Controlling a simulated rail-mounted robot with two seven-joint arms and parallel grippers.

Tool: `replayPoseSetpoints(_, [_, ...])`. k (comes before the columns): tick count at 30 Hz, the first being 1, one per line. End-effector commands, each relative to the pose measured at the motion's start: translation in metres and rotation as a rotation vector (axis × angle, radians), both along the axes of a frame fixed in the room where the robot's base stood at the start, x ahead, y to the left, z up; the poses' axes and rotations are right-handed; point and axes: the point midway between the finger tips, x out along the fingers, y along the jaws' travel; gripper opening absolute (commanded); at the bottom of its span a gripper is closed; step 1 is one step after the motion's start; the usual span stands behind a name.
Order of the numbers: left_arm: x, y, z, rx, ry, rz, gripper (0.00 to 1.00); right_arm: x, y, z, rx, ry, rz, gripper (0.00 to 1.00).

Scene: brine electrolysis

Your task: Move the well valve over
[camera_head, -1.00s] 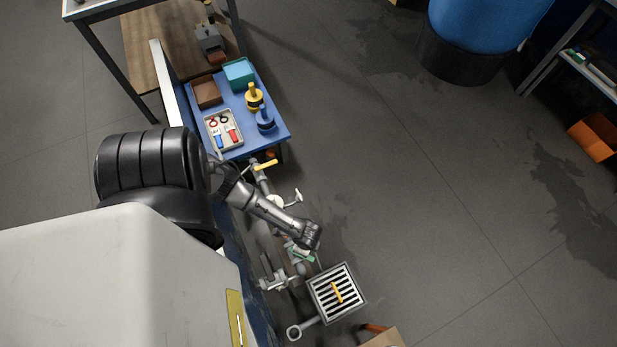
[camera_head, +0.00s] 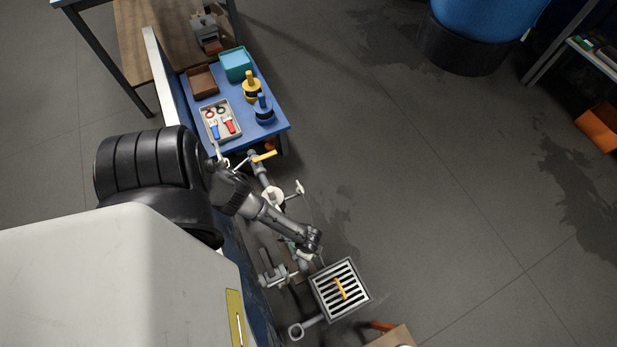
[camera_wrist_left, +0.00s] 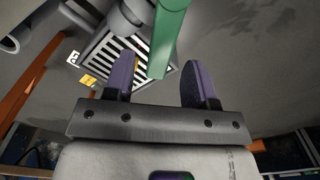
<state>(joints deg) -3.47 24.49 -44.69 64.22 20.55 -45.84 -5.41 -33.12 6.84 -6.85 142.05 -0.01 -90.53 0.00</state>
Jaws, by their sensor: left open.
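A green lever (camera_wrist_left: 168,38) shows in the left wrist view, running down from the top edge to between my finger tips. I take it for the well valve's handle. My left gripper (camera_wrist_left: 160,72) is open, with its two purple-grey fingers on either side of the lever's lower end. I cannot tell whether they touch it. In the head view my left arm's end (camera_head: 313,240) is over the pipework and hides most of the green lever. My right gripper is not in view.
A floor grate (camera_head: 360,277) with a yellow piece on it lies just below the arm's end. Pipes with a yellow lever (camera_head: 264,156) and a white lever (camera_head: 299,188) run beside it. A blue cart (camera_head: 276,133) stands above.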

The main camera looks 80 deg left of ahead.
Motion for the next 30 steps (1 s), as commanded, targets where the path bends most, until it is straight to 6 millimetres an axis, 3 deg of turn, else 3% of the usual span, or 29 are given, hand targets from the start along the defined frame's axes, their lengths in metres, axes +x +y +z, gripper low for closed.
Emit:
replayPoseSetpoints(4, [0.0001,0.0001,-0.0115,0.001,0.001,0.0,0.51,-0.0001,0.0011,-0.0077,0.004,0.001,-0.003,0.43])
replayPoseSetpoints(16, [-0.0001,0.0002,-0.0139,0.001,0.001,0.0,0.51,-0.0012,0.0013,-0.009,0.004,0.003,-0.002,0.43])
replayPoseSetpoints(30, [-0.0003,0.0002,-0.0139,0.001,0.001,0.0,0.07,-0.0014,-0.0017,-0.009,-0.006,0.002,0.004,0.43])
